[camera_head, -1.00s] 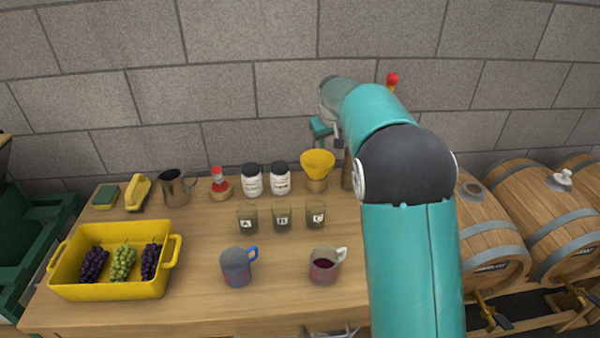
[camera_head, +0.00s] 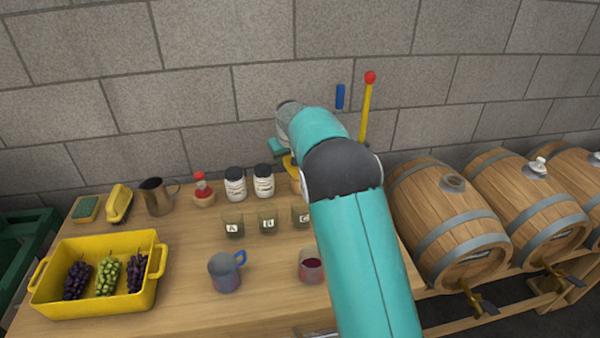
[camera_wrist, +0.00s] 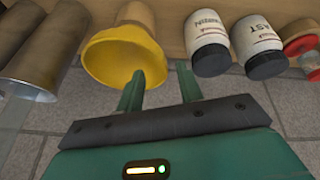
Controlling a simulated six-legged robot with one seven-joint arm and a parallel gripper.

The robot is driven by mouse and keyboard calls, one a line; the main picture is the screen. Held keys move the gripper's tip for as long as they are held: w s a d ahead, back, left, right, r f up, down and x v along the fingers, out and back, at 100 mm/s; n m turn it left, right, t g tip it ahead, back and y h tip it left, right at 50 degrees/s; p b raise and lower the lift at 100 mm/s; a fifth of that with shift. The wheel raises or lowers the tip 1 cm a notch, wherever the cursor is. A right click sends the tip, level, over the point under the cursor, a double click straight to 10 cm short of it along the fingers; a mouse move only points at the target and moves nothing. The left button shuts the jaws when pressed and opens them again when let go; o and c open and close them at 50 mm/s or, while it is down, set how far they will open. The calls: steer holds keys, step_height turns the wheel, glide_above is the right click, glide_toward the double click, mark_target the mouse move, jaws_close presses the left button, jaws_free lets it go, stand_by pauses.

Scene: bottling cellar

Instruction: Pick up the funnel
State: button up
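The yellow funnel (camera_wrist: 112,58) sits on a tan wooden stand (camera_wrist: 138,14) in the wrist view. In the head view only a sliver of the funnel (camera_head: 288,162) shows past my arm. My gripper (camera_wrist: 158,84) is open, its two green fingers apart with nothing between them. In the wrist view the left finger overlaps the funnel's rim and the right finger is clear of it; I cannot tell if they touch. In the head view the gripper (camera_head: 277,148) is at the table's back, next to the funnel.
Two white jars (camera_head: 235,187) with dark lids stand close left of the funnel. Lettered cups (camera_head: 268,222), a blue-handled mug (camera_head: 225,272) and a cup of red liquid (camera_head: 311,266) stand in front. A yellow crate (camera_head: 95,308) holds grapes. Barrels (camera_head: 450,228) stand right.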

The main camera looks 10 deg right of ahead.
mark_target(286, 167)
steer(key=x, duration=0.4)
steer(key=shift+a, duration=0.1)
jaws_close()
steer(key=shift+a, duration=0.1)
stand_by(1.2)
